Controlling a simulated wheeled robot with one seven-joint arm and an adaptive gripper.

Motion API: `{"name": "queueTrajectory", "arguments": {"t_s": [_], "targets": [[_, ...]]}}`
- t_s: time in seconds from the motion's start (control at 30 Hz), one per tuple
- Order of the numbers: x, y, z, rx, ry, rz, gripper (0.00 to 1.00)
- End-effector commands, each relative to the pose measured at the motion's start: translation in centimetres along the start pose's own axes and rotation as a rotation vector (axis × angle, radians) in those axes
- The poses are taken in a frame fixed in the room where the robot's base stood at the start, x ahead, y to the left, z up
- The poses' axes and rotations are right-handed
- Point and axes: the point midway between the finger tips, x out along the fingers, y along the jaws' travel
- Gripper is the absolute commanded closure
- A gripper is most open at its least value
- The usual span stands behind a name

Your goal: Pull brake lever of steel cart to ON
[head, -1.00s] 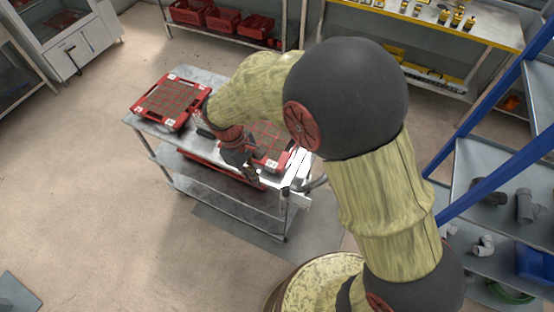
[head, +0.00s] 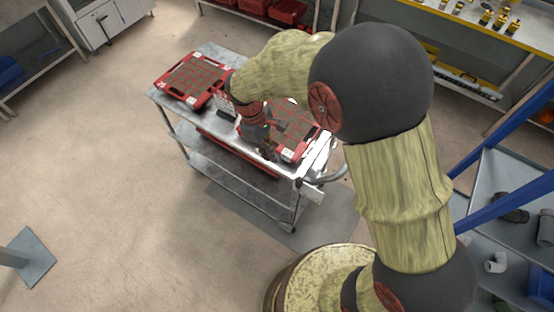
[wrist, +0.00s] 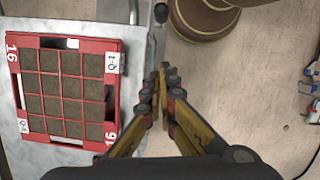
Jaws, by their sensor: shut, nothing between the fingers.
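The steel cart (head: 205,62) stands in the middle of the head view, with a metal top and lower shelves. Its edge also shows in the wrist view (wrist: 130,85). My gripper (head: 267,152) hangs over the cart's near side. In the wrist view my gripper (wrist: 166,72) is shut and empty, its fingertips near the cart's edge. A thin grey bar with a dark round knob (wrist: 160,13) lies ahead of the fingertips and looks like the brake lever; a gap shows between them. I cannot read its ON or OFF setting.
Two red seed trays sit on the cart, one at the far end (head: 160,86) and one near my gripper (wrist: 112,100). A blue-framed shelf (head: 490,210) with pipe fittings stands at right. Open floor lies to the left.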

Motion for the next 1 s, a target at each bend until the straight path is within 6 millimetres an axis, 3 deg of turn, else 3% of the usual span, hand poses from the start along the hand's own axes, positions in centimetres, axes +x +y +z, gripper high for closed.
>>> {"name": "queueTrajectory", "arguments": {"t_s": [0.43, 0.7, 1.0], "targets": [[8.9, -0.1, 0.1, 0.0, -0.004, -0.003, 1.0], [9.4, 0.0, 3.3, 0.001, -0.001, -0.001, 1.0], [9.5, 0.0, 3.9, 0.0, 0.0, 0.0, 1.0]]}}
